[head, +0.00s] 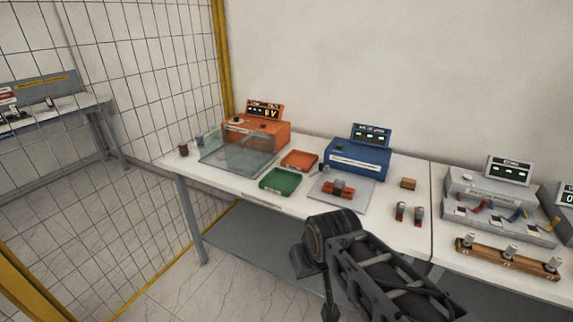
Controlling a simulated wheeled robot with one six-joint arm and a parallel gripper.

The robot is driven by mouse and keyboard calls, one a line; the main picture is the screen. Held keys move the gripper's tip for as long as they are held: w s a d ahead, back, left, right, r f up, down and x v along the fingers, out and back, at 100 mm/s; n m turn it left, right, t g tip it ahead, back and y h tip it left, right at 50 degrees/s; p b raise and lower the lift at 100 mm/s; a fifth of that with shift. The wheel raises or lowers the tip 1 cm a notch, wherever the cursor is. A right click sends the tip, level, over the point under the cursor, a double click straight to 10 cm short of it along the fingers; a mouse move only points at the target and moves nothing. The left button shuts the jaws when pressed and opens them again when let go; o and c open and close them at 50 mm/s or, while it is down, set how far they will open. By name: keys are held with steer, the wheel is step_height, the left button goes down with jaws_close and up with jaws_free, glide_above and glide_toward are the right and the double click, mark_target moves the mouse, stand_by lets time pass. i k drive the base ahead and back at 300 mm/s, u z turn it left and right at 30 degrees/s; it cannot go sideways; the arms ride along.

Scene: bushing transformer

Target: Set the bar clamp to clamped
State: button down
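A small orange-brown and dark fixture (338,189), which looks like the bar clamp, sits on a grey plate (322,198) in front of a blue instrument (357,158). A bar seems to lie across it, but it is too small to tell whether it is clamped. My dark arm reaches in from the bottom, in front of the table's near edge. My gripper (328,298) seems to hang at its end, apart from the fixture and well short of it. Its fingers cannot be made out.
Two small upright parts (400,211) and a small box (408,183) stand right. A wire fence (150,60) bounds the left.

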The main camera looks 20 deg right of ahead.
mark_target(321, 170)
steer(key=u, duration=0.25)
steer(key=i, duration=0.8)
steer(key=z, duration=0.65)
steer(key=i, duration=0.5)
steer(key=z, duration=0.45)
